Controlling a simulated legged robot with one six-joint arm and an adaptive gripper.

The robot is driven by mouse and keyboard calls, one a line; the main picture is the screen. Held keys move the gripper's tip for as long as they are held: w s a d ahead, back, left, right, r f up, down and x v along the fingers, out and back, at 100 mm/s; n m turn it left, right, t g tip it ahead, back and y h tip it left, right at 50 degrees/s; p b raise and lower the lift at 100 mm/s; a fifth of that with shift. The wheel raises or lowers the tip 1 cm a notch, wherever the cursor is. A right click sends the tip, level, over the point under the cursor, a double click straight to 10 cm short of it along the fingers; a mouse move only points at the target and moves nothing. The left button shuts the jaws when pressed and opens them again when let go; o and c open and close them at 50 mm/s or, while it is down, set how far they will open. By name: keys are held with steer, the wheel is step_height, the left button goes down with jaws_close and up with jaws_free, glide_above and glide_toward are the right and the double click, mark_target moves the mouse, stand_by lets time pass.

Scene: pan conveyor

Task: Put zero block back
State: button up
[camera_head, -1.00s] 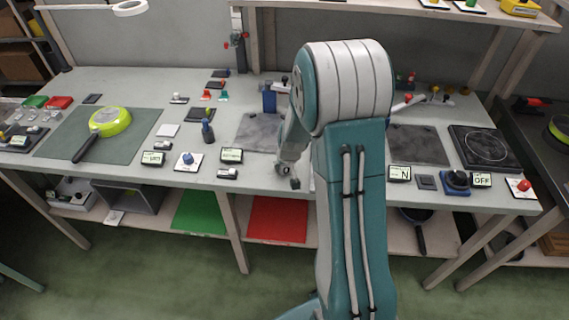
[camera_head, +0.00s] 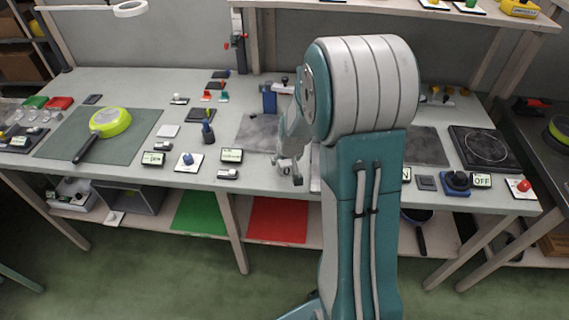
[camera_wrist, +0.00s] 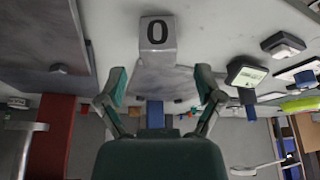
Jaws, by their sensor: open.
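The zero block (camera_wrist: 157,34) is a light grey block with a black 0 on its face. In the wrist view it is on the pale tabletop, ahead of my gripper (camera_wrist: 161,86) and roughly centred between the two fingers. The fingers are spread apart with nothing between them, and they do not appear to touch the block. In the head view my gripper (camera_head: 291,176) is low over the front of the table, partly hidden by my own arm. I cannot make out the block in the head view.
A grey pad (camera_head: 262,132) and a blue holder (camera_head: 269,101) lie behind my gripper. A small display (camera_head: 232,156) and a blue-knobbed button (camera_head: 188,160) are to its left. A green pan (camera_head: 110,121) is on the left mat. My arm hides part of the right side.

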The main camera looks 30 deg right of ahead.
steer(key=s+a+r+n, duration=0.1)
steer(key=s+a+r, duration=0.45)
steer(key=r, duration=0.35)
steer(key=s+a+r, duration=0.4)
steer(key=s+r, duration=0.2)
steer(key=r, duration=0.2)
steer(key=s+a+r, duration=0.2)
steer(key=s, duration=0.4)
steer(key=s+a+r+n+t+y, duration=0.1)
steer(key=s+a+r, duration=0.1)
steer(key=s, duration=0.4)
steer(key=shift+s+a+r, duration=0.15)
steer(key=shift+s+a, duration=0.15)
steer(key=shift+a, duration=0.1)
